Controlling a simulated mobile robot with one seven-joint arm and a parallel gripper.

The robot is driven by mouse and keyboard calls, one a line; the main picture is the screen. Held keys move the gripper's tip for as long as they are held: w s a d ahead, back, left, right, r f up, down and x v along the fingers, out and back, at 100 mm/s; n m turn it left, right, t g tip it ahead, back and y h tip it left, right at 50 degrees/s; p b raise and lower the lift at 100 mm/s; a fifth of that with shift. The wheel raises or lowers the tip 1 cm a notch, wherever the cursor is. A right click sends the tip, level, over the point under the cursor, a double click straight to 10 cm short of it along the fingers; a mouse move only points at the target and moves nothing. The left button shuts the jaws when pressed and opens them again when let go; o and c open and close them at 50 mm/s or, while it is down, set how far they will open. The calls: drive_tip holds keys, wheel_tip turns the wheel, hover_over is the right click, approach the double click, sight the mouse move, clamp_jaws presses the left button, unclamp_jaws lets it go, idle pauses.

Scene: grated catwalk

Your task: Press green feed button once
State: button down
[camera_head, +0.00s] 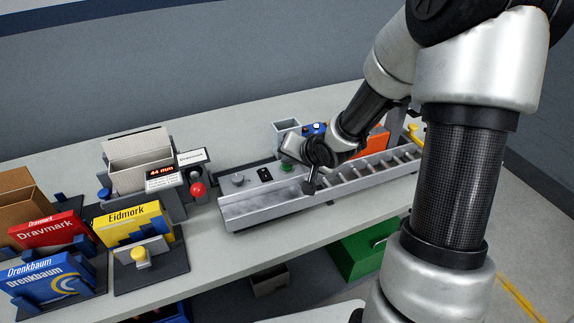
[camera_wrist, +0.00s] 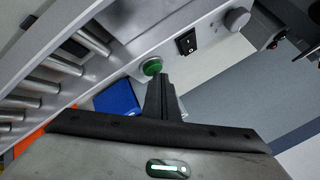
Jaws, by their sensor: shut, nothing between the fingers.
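The green feed button (camera_head: 287,166) is on the back rail of a grey roller conveyor (camera_head: 262,210), partly hidden by my gripper in the head view. In the wrist view the round green button (camera_wrist: 152,67) shows clearly, set in the metal rail just beyond the fingertips. My gripper (camera_wrist: 160,76) is shut and empty, its dark fingers pointing toward the button. The tips overlap the button's lower edge in the wrist view; whether they touch it I cannot tell.
A black rocker switch (camera_wrist: 187,42) and a grey knob (camera_wrist: 237,18) sit beside the button. Boxes, including yellow Eidmork (camera_head: 130,220), fill the table's left end. A blue object (camera_wrist: 118,98) is near the fingers.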

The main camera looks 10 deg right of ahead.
sight(289, 168)
drive_tip(key=shift+f+b, duration=0.3)
drive_tip(key=shift+f, duration=0.2)
idle(0.5)
drive_tip(key=shift+r+p, duration=1.25)
drive_tip(key=shift+p, duration=0.1)
wheel_tip(289, 168, up, 5)
drive_tip(key=p, duration=0.5)
drive_tip(key=shift+r, duration=0.1)
